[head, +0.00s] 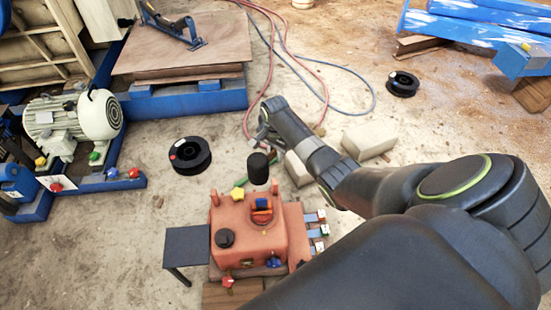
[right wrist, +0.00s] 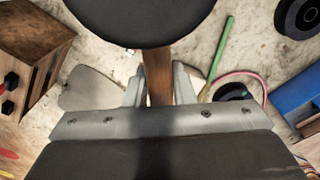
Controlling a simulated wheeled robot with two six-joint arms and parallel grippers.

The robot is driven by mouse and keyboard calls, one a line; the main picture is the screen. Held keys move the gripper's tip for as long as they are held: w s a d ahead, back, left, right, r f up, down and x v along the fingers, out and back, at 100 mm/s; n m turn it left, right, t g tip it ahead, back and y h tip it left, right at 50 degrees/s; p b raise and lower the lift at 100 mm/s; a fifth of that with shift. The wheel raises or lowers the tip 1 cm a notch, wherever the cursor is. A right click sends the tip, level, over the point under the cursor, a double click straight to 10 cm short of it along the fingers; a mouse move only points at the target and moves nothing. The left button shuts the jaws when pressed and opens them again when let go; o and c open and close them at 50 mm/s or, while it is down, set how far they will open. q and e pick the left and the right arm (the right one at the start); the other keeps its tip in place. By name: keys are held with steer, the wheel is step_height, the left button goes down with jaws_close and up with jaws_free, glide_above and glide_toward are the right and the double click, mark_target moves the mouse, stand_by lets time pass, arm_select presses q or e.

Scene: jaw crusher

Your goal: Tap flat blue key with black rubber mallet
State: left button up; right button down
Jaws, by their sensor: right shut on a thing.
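The black rubber mallet's head (head: 258,167) hangs above the orange machine block (head: 238,236). In the right wrist view the mallet's black head (right wrist: 140,18) is large at the top, with its wooden handle (right wrist: 160,88) below. My right gripper (head: 268,140) is shut on that handle; its fingers lie either side of it. A blue piece with orange (head: 262,204) stands on top of the block, just below the mallet head, apart from it. Several flat blue pieces (head: 318,233) stick out at the block's right side. I cannot tell which is the flat blue key. My left gripper is not in view.
A dark side plate (head: 187,246) stands left of the block. A black spool (head: 190,155) and a motor (head: 72,118) are farther left. Pale blocks (head: 369,140) lie behind my right forearm. Red and blue hoses (head: 325,82) cross the floor.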

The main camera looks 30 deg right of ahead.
steer(key=shift+s+r, duration=0.1)
steer(key=shift+r, duration=0.95)
steer(key=shift+p, duration=0.65)
